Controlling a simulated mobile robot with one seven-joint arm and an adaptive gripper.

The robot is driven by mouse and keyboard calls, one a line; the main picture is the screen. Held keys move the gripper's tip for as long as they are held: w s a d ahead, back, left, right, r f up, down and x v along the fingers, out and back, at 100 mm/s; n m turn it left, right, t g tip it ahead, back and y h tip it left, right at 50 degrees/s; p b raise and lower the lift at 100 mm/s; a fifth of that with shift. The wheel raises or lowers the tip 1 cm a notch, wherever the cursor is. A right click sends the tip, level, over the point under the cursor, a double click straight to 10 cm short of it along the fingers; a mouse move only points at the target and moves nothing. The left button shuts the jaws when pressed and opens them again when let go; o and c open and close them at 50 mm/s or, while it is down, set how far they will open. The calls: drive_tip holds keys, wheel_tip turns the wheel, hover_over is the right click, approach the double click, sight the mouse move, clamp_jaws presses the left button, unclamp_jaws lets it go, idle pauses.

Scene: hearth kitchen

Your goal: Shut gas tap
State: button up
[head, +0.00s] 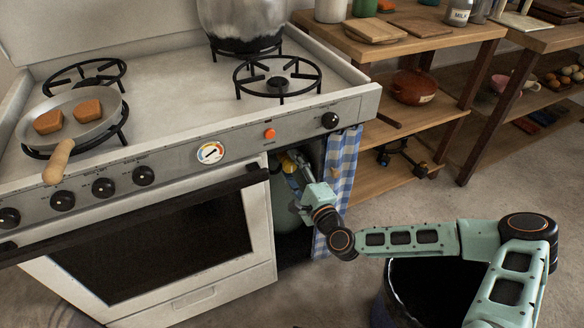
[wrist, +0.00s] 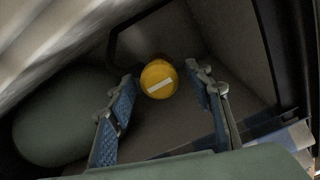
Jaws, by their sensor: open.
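The gas tap is a round yellow knob with a white bar across its face (wrist: 158,80). It sits ahead of my gripper in the wrist view, between the lines of the two fingers. In the head view a bit of the yellow knob (head: 289,164) shows inside the open compartment right of the oven. My gripper (wrist: 163,112) is open, its blue-padded fingers apart and nothing between them. The knob appears beyond the fingertips; I cannot tell the exact gap. A green gas bottle (wrist: 62,118) lies to the left in the wrist view. Its top is partly hidden.
A blue checked curtain (head: 341,170) hangs at the compartment's right side, close to my arm. The stove (head: 160,75) has a pan (head: 72,120) with two brown pieces. Wooden shelves (head: 400,170) stand right. A dark round bin (head: 430,290) stands below my arm.

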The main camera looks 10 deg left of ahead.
drive_tip(key=v, duration=1.2)
drive_tip(key=shift+f, duration=0.1)
